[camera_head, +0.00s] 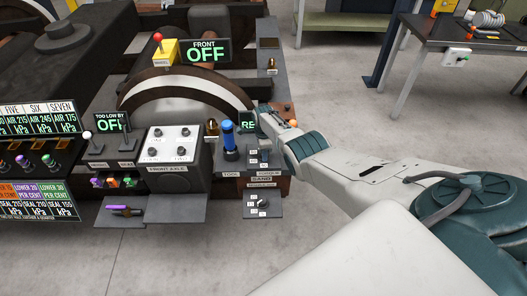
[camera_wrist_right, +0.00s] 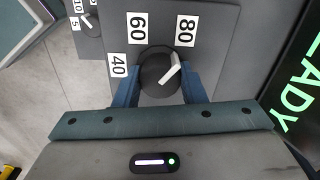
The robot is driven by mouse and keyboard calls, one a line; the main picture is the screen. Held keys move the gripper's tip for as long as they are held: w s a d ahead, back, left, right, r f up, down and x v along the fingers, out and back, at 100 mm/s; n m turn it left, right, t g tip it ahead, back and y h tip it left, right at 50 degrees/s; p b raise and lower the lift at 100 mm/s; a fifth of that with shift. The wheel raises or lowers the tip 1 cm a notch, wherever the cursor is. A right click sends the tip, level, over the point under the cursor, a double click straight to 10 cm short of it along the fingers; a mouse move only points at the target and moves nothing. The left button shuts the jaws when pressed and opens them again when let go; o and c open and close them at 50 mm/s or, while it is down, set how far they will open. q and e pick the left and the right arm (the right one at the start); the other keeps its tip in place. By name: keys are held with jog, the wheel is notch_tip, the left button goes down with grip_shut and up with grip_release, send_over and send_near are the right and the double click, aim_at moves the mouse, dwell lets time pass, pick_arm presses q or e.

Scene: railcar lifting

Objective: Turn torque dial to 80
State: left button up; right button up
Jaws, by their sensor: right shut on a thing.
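The torque dial (camera_wrist_right: 160,73) is a round black knob with a white pointer in the right wrist view, ringed by cards 40, 60 and 80 (camera_wrist_right: 186,30). The pointer slants up and right, toward the 80 card. My right gripper (camera_wrist_right: 158,88) has its blue fingers on either side of the knob and is shut on it. In the head view my right gripper (camera_head: 268,128) is at the right end of the console, and the arm hides part of that area. My left gripper is not in view.
A blue-handled tool (camera_head: 229,140) stands upright just left of my right gripper. A second dial (camera_wrist_right: 90,22) with smaller numbers is at the wrist view's top left. A front-axle panel (camera_head: 172,148) is further left. A display with green letters (camera_wrist_right: 301,88) is close on the wrist view's right.

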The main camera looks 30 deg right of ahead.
dwell(0.5)
jog(key=o, duration=1)
jog(key=shift+r, duration=0.35)
notch_tip(320, 180, up, 5)
jog(key=p, duration=0.3)
jog(key=shift+r, duration=0.1)
notch_tip(320, 180, up, 3)
jog(key=shift+r, duration=0.9)
